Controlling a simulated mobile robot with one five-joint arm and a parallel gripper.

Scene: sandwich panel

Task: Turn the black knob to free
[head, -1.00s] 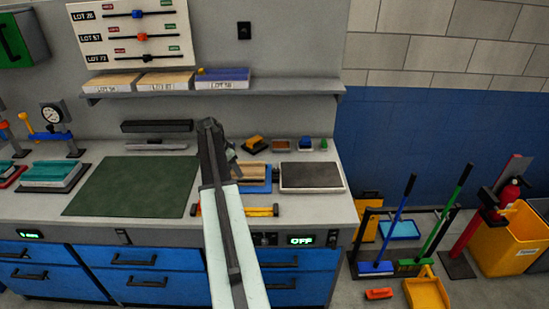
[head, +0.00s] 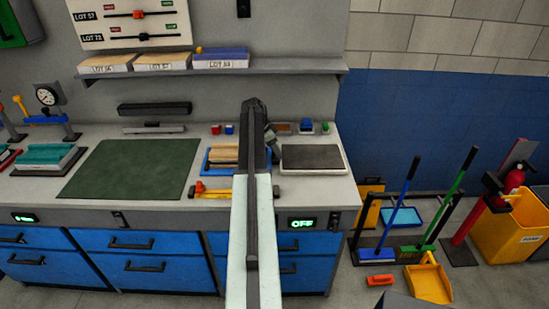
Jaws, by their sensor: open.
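I cannot make out the black knob for certain. A small dark fitting (head: 119,219) sits on the front edge of the workbench at the left, and another dark fitting (head: 335,219) is right of the green OFF display (head: 302,223). Their markings are too small to read. My arm rises up the middle of the head view and covers the bench edge just left of that display. A small grey part of my arm's far end shows right of its dark top, but the fingers of my gripper are hidden behind the arm.
The workbench carries a green mat (head: 130,168), a blue tray with wooden pieces (head: 222,168), a yellow-and-red tool (head: 212,190) and a dark-topped plate (head: 312,158). A shelf (head: 270,66) hangs above. Brooms and a yellow bin (head: 515,232) stand right on the floor.

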